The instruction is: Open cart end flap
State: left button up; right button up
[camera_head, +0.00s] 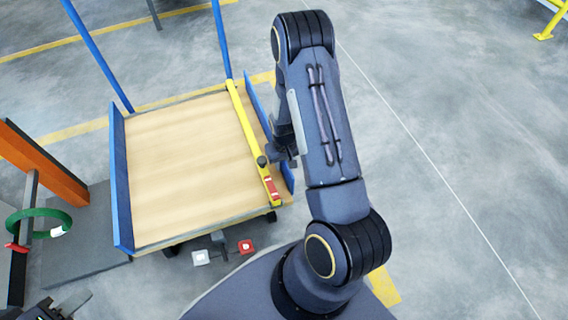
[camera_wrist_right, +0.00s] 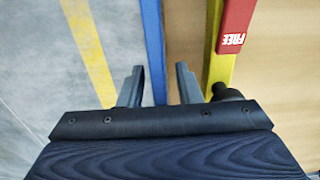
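The cart (camera_head: 180,150) has a wooden deck with a blue flap (camera_head: 118,180) upright on its left side. Another blue flap (camera_head: 262,115) stands along its right side. A yellow bar (camera_head: 245,122) with a red end and a dark knob (camera_head: 262,161) runs just inside the right flap. My right gripper (camera_head: 280,152) is at the right flap, partly hidden by my arm. In the right wrist view, its fingers (camera_wrist_right: 158,85) are open, one on each side of the blue flap's edge (camera_wrist_right: 153,40); contact is unclear. My left gripper (camera_head: 72,303) is partly visible at the lower left corner.
The red label (camera_wrist_right: 236,28) on the bar reads "FREE". Grey and red pedals (camera_head: 222,248) sit below the cart's near edge. An orange post (camera_head: 45,165) and a green ring (camera_head: 38,222) stand at the left. The floor (camera_head: 450,130) at right is clear.

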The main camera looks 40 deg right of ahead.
grip_shut()
